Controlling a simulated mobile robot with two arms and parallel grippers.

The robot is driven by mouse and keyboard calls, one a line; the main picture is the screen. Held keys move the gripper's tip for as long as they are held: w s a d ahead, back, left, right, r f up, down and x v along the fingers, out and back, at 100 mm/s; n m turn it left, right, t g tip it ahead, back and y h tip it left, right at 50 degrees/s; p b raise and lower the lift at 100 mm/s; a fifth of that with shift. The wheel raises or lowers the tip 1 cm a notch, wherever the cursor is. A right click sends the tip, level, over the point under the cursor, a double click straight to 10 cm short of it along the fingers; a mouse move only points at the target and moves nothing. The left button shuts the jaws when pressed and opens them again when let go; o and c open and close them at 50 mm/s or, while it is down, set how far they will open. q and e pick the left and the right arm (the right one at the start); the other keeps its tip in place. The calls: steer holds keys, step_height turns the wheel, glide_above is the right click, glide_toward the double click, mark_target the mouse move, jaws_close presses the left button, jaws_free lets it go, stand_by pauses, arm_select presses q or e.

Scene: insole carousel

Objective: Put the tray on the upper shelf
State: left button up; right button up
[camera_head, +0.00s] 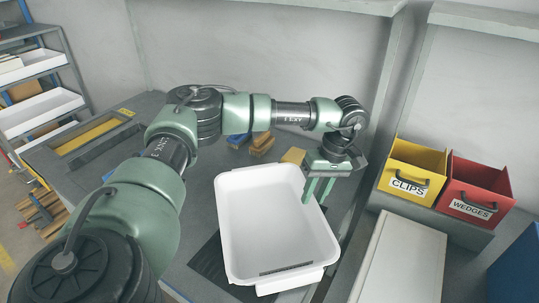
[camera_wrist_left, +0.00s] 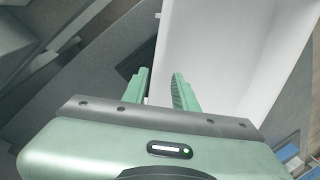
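A white, empty-looking tray (camera_head: 235,230) lies on the grey worktop in the head view. It also fills the upper right of the left wrist view (camera_wrist_left: 215,50). My left gripper (camera_head: 319,190) points down at the tray's right long rim, near its far corner. Its two green fingers (camera_wrist_left: 162,90) are apart, and the tray's edge shows between them in the wrist view. I cannot tell whether they touch the rim. My right gripper is not in view. A grey shelf edge (camera_head: 335,6) runs along the wall at the top; I cannot tell which shelf is the upper one.
A yellow CLIPS bin (camera_head: 410,165) and red WEDGES bin (camera_head: 478,185) stand at the right, behind a pale flat panel (camera_head: 403,262). A rack (camera_head: 62,75) with white trays stands at the far left.

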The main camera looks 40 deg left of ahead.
mark_target(311, 204)
arm_select(q)
steer(key=x, duration=0.4)
steer(key=shift+w+d+p, duration=0.1)
steer(key=shift+p, duration=0.2)
jaws_close()
stand_by(1.1)
